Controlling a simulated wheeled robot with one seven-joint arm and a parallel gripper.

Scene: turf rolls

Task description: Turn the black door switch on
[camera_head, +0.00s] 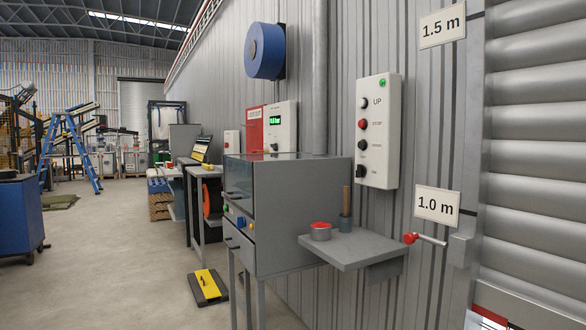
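A white control panel (378,132) hangs upright on the corrugated wall, right of the middle. It has a green mark (382,83) at its top and a column of round controls. Two more black controls follow: a middle one (362,145) and the lowest one (361,171). The label beside the lowest is too small to read surely, and I cannot tell its on or off position. My gripper is not in view.
A grey shelf (352,250) below the panel carries a red-topped tin (320,231) and a dark cup (345,223). A red-knobbed lever (425,239) sticks out at right. A grey cabinet (288,215) stands left of the shelf. Open floor (120,260) lies at left.

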